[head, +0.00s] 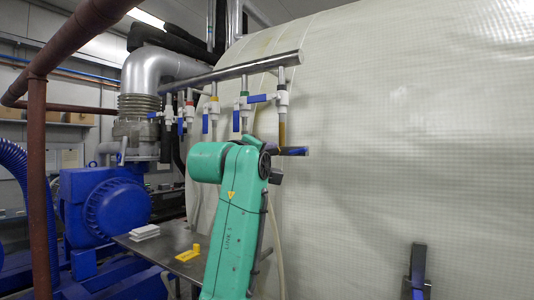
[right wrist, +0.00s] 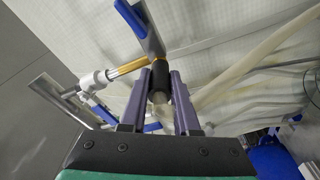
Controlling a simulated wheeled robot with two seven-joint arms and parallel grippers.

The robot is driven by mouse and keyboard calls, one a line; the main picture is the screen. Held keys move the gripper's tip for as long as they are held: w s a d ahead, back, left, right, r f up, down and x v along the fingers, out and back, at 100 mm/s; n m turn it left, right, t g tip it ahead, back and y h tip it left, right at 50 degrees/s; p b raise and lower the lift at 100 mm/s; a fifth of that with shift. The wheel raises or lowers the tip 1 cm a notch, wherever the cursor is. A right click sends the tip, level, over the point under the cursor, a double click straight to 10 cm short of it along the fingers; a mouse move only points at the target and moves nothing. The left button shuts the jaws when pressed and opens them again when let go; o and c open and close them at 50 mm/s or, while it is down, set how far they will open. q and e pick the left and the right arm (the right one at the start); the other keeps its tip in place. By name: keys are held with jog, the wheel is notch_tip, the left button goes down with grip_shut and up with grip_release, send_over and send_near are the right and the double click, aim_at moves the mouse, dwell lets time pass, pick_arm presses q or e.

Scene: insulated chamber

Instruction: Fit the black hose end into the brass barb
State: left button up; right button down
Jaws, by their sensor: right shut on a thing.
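The brass barb (head: 282,133) hangs below the rightmost white valve of the metal pipe. It also shows in the right wrist view (right wrist: 130,68), pointing toward my fingers. My right gripper (head: 292,151) is just below the barb in the head view. In the right wrist view its two purple fingers (right wrist: 161,78) are shut on the black hose end (right wrist: 158,77), with clear hose between them. The black end meets the barb's tip in the picture. I cannot tell whether it is touching, in front of it or fitted.
Several valves with blue handles (head: 237,121) hang left of the barb. The pale insulated chamber wall (head: 410,120) stands close behind. A metal table (head: 150,245) holds white and yellow pieces. A dark upright piece (head: 417,270) stands at lower right.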

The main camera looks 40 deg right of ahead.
dwell(0.4)
jog(key=c, duration=0.6)
grip_release()
jog(key=b+v, duration=0.6)
jog(key=v, duration=0.8)
jog(key=shift+s+a, duration=0.2)
